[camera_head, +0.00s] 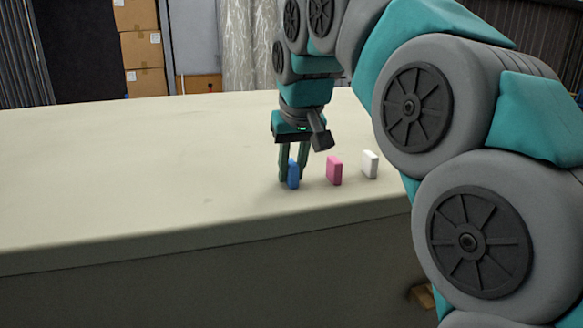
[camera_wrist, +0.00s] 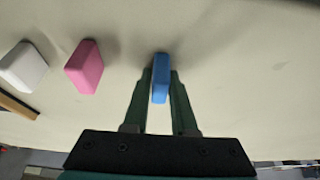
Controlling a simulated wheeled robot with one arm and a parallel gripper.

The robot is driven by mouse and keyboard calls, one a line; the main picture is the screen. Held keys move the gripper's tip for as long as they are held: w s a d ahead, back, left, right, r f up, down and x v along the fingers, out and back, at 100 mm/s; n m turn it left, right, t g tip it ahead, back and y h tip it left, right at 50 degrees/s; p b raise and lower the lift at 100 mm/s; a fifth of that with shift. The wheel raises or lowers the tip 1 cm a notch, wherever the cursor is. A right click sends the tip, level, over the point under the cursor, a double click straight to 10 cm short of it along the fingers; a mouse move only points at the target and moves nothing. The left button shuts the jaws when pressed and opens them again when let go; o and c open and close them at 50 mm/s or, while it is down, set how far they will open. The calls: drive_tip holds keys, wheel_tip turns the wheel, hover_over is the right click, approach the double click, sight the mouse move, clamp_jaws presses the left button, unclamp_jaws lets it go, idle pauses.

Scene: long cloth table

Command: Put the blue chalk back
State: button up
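The blue chalk (camera_head: 293,174) is a small upright block near the table's front edge, at the left end of a loose row. In the wrist view, the blue chalk (camera_wrist: 160,78) lies between the two fingers of my gripper (camera_wrist: 161,75). In the head view, my gripper (camera_head: 293,170) points straight down, its fingers at the chalk. The fingertips lie very close to the chalk's sides; whether they press on it is unclear. The chalk's base seems to be at table level, but I cannot tell whether it touches.
A pink block (camera_head: 334,171) stands just right of the blue chalk, and a white block (camera_head: 370,164) stands farther right. A thin brown strip (camera_wrist: 17,106) shows beside the white block in the wrist view. The table (camera_head: 120,165) is clear to the left.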

drive_tip(key=o, duration=0.4)
drive_tip(key=shift+v, duration=3.95)
